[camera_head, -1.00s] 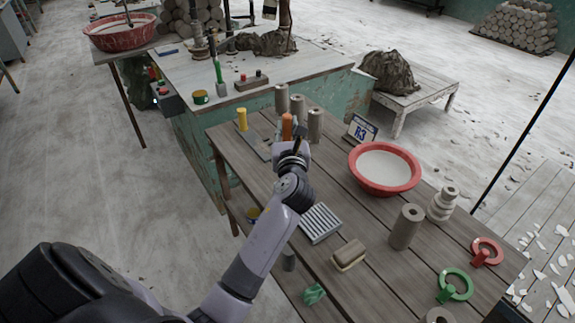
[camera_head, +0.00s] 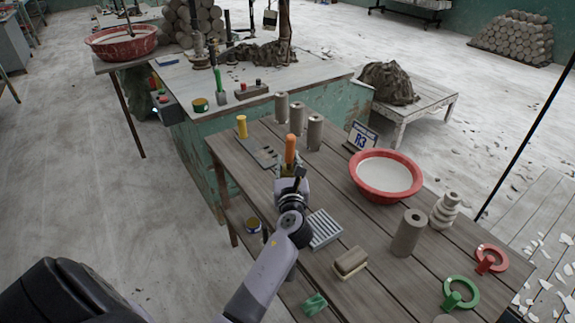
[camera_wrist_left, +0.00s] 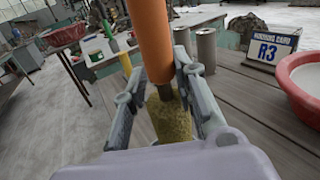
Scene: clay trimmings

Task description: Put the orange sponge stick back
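A flat grey holder (camera_head: 262,153) lies on the table just behind and left of the stick. A yellow-handled tool (camera_head: 242,126) stands at its far end. My right gripper is not in view.
Grey clay cylinders (camera_head: 315,132) and an R3 sign (camera_head: 361,135) stand behind. A red basin (camera_head: 415,184) is to the right. A ridged grey tray (camera_head: 324,229) and a brown-topped block (camera_head: 350,262) lie nearer. Bare planks separate the stick from the basin.

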